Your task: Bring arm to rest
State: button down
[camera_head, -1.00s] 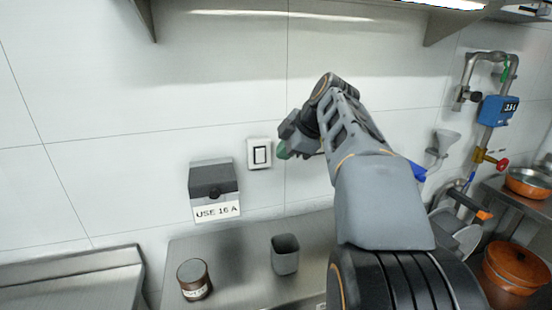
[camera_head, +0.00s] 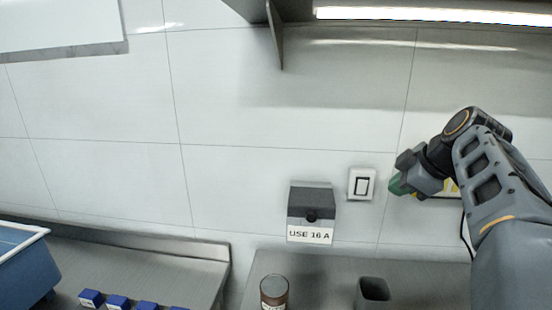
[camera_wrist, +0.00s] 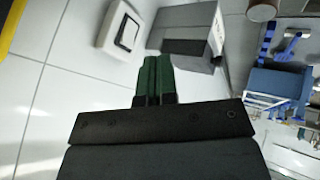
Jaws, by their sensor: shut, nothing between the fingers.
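My gripper (camera_head: 397,186) is at the right of the head view, in front of the tiled wall. Its green fingers are shut with nothing between them, and they also show in the wrist view (camera_wrist: 154,75). The arm is bent, with its forearm running to the right edge. A white wall switch (camera_head: 361,185) is just left of the fingertips in the head view. It shows at upper left in the wrist view (camera_wrist: 126,30). I see no contact between the fingers and the switch.
A grey box labelled "USE 16 A" (camera_head: 311,203) is on the wall left of the switch. Below stand a brown jar (camera_head: 274,291) and a grey cup (camera_head: 373,291) on a steel counter (camera_head: 325,275). A blue bin (camera_head: 22,265) and several blue blocks (camera_head: 118,302) are at lower left.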

jog(key=s+a+f+m+g+h+p, duration=0.1)
jog(key=s+f+m+g+h, duration=0.15)
jog(key=f+m, duration=0.85)
jog(key=s+a+f+m+p, duration=0.1)
jog(key=s+a+f+p, duration=0.3)
jog(key=s+a+f, duration=0.4)
jog(key=s+a+g, duration=0.1)
jog(key=s+a, duration=0.1)
jog(key=a, duration=0.2)
jog(key=shift+s+f, duration=0.2)
jog(key=shift+s, duration=0.2)
